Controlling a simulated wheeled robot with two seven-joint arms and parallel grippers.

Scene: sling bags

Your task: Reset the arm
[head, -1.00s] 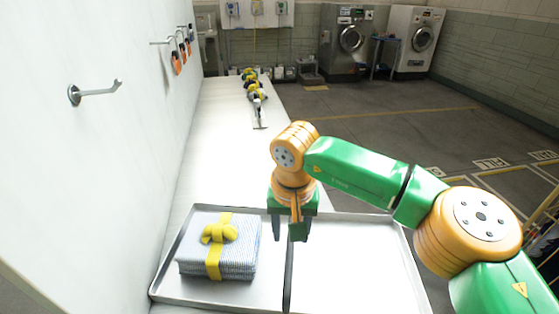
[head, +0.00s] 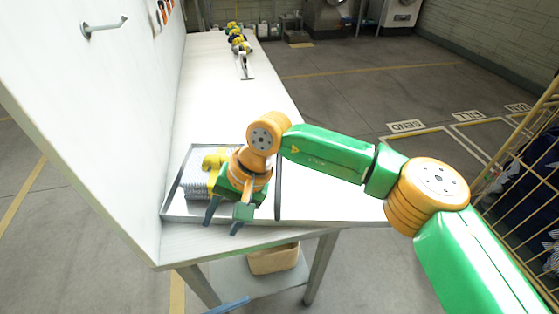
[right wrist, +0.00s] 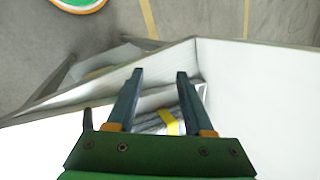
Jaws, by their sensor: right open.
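My right gripper (head: 222,224) is open and empty, pointing down over the front left edge of the tray in the head view. Its two parted fingers also show in the right wrist view (right wrist: 159,76). A folded striped cloth bundle (head: 196,188) with a yellow bow lies in the tray's left compartment, partly hidden behind the gripper. My left gripper is not in view.
The white table (head: 215,85) runs back along a white wall panel with a metal hook (head: 105,27). Several yellow-and-dark items (head: 238,42) lie at its far end. A tan bin (head: 273,260) stands on the shelf below. A yellow wire cage (head: 530,150) is at right.

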